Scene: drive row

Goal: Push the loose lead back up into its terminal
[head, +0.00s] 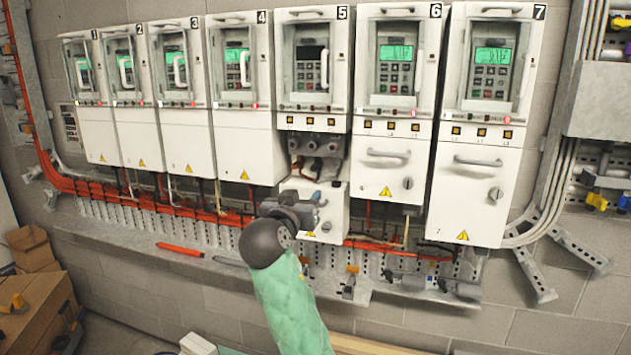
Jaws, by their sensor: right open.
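Drive 5 (312,72) has a dark display, while the other drives' displays glow green. Its lower cover (332,215) sits lower than its neighbours' covers, leaving a terminal bay open above it. A row of round grey terminals (316,148) shows in this bay, with dark and reddish leads (316,168) below. I cannot tell which lead is loose. My right gripper (318,198) is open in front of the lowered cover, below the terminals; its fingers are small and partly hidden by my wrist. My left gripper is not in view.
Drives 4 (247,148) and 6 (384,168) stand closed on either side. Orange cables (230,217) run along a perforated tray below. A ledge (130,237) holds an orange tool (180,249) and several other tools. Cardboard boxes (35,250) stand at the lower left.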

